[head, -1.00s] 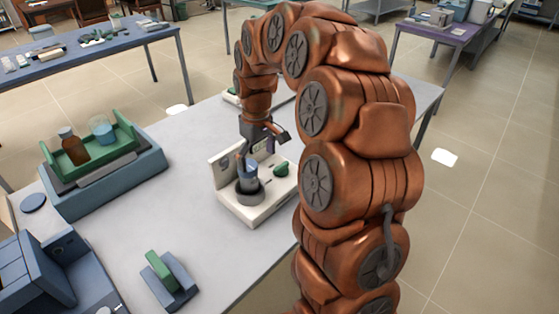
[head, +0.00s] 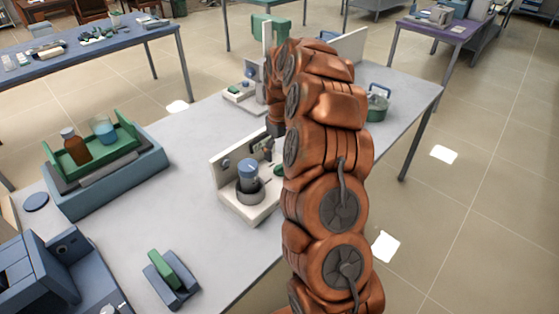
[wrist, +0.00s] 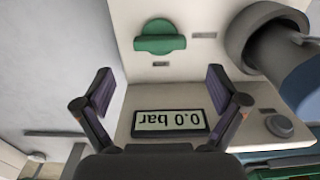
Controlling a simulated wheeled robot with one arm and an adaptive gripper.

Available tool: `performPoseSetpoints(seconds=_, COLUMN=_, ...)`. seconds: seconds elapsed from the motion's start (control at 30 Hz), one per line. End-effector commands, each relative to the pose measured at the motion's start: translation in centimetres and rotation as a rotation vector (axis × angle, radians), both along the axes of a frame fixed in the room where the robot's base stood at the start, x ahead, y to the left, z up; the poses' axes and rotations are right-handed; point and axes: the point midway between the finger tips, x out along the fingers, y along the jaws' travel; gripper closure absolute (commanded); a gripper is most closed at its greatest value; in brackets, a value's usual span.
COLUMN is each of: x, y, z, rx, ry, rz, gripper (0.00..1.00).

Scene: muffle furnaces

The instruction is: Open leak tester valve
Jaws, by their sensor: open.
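The leak tester (head: 247,212) is a white base with an upright back panel, standing on the grey table. A blue-topped cylinder (head: 247,172) stands in its dark ring. The green valve handle (wrist: 160,42) shows at the top of the wrist view, lying crosswise on the white base. In the head view it is mostly hidden by my arm. The display (wrist: 170,122) reads 0.0 bar, upside down in the wrist view. My gripper (wrist: 161,90) is open and empty, with its fingers either side of the space between display and handle. The handle is beyond the fingertips, apart from them.
The cylinder and ring (wrist: 262,35) are close to the right finger in the wrist view. A blue tray unit with a green rack (head: 105,170) stands at the left. A green-and-blue block (head: 172,278) is at the front. A green pot (head: 377,105) stands behind my arm.

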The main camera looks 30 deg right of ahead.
Motion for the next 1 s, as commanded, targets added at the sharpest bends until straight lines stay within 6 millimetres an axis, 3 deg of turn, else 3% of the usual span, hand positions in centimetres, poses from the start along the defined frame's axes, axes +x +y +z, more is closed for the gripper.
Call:
performPoseSetpoints(seconds=0.3, x=-0.1, y=0.0, z=-4.3, rx=0.000, ry=0.003, rz=0.000, gripper=0.04)
performPoseSetpoints(seconds=0.67, x=0.0, y=0.0, z=-5.1, rx=0.000, ry=0.000, rz=0.000, gripper=0.04)
performPoseSetpoints(seconds=1.0, x=0.0, y=0.0, z=-5.1, rx=0.000, ry=0.000, rz=-0.001, gripper=0.40)
